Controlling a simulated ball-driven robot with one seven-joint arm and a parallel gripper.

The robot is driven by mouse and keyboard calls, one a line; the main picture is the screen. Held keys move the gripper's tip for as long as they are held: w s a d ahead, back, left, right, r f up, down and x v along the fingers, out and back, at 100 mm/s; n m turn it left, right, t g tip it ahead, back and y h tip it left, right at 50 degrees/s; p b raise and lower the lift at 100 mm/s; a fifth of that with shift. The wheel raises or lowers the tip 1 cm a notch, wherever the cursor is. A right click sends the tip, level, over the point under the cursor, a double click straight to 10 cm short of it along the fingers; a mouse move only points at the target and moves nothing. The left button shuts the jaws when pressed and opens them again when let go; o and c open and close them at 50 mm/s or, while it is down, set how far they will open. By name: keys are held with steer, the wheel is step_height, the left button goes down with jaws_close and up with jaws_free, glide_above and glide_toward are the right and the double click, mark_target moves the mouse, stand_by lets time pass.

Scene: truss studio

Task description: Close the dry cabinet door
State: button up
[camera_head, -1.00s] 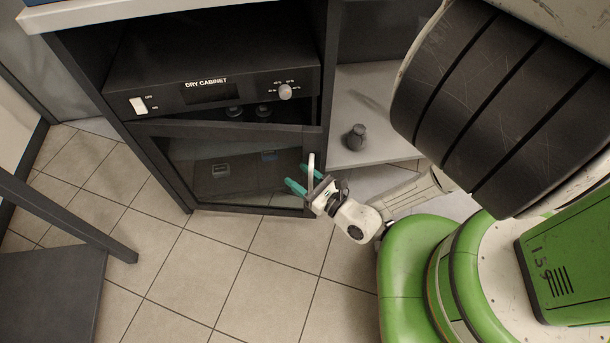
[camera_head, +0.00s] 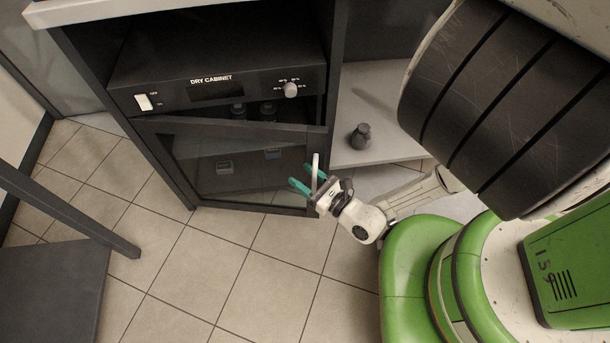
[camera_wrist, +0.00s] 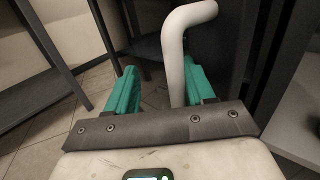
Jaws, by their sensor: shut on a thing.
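The dark dry cabinet (camera_head: 165,70) stands at the upper left in the head view. Its glass-fronted door (camera_head: 240,185) is hinged on the left and stands partly open, with a gap at its top edge and right side. A pale upright bar handle (camera_head: 315,172) is on the door's right edge. My gripper (camera_head: 304,178) has teal fingers around this handle and is shut on it. In the wrist view the handle (camera_wrist: 175,65) rises between the teal fingers (camera_wrist: 160,72), nearer the right one; its top bends right toward the door. The door's latch side is partly hidden.
Dark jars (camera_head: 268,111) stand inside the cabinet behind the door's top. A small dark weight-like object (camera_head: 360,136) sits on a pale shelf (camera_head: 385,150) to the right. A dark table (camera_head: 50,290) is at lower left. Tiled floor (camera_head: 200,270) before the door is clear.

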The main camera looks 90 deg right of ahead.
steer(key=shift+d+f+h, duration=0.2)
steer(key=shift+d+h, duration=0.05)
steer(key=shift+h, duration=0.05)
steer(key=shift+c, duration=0.3)
steer(key=s+a, duration=0.2)
steer(key=s, duration=1)
steer(key=shift+a, duration=0.4)
steer(key=shift+r, duration=0.1)
stand_by(0.5)
